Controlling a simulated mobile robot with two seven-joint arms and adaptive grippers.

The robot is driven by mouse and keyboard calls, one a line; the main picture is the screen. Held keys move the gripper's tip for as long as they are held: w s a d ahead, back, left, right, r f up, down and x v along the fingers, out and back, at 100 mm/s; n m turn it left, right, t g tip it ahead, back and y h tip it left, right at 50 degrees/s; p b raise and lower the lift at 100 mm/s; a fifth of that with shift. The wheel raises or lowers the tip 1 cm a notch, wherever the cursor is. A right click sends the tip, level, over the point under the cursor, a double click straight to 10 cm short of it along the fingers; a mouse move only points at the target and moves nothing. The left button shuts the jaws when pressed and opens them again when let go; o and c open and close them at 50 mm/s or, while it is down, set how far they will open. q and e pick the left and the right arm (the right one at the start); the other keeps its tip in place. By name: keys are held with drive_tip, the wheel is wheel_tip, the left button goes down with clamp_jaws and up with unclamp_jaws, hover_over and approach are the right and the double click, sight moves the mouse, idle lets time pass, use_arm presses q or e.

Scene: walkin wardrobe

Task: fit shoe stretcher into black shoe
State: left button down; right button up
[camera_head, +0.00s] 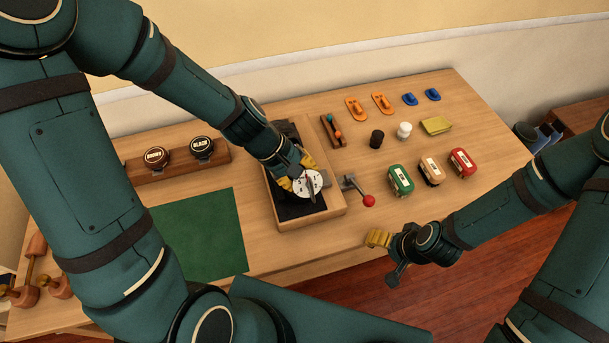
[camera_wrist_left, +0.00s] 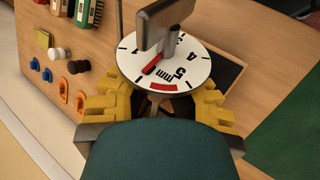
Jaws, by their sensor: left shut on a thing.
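A device with a round white dial (camera_head: 308,184), marked with numbers and "mm", stands over the wooden tray (camera_head: 336,212); it looks like the shoe stretcher's upper end. In the left wrist view its dial (camera_wrist_left: 192,66) has a red pointer and a grey crossbar handle above it. My left gripper (camera_head: 297,172) is shut on this device, its yellow fingers on both sides below the dial. Black material (camera_head: 290,207), possibly the black shoe, lies in the tray; my gripper hides much of it, so the fit cannot be told. My right gripper (camera_head: 386,256) is open and empty, off the table's front edge.
A red-knobbed lever (camera_head: 369,201) sits right of the tray. A green mat (camera_head: 205,235) lies clear at left. Wooden pieces (camera_head: 25,293) lie far left; labelled tins (camera_head: 202,147) stand behind.

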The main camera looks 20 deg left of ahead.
use_arm(q)
drive_tip(key=shift+f+b, duration=0.3)
use_arm(e)
drive_tip(key=shift+s+f, duration=0.6)
use_arm(q)
drive_tip(key=shift+c, duration=2.1)
unclamp_jaws()
drive_tip(key=shift+s, duration=0.1)
drive_tip(key=r+p, duration=0.3)
drive_tip(key=shift+w+a+r, duration=0.1)
drive_tip(key=shift+w+a, duration=0.15)
drive_tip(key=shift+w, duration=0.05)
drive_tip(key=shift+d+r+p, duration=0.1)
drive_tip(key=shift+r+p, duration=1.4)
drive_tip(key=shift+r, duration=0.1)
drive_tip(key=shift+r+p, duration=1.15)
drive_tip(key=shift+r, duration=0.2)
use_arm(e)
wheel_tip(320, 180, up, 8)
drive_tip(key=w, duration=0.2)
drive_tip(key=shift+r, duration=0.15)
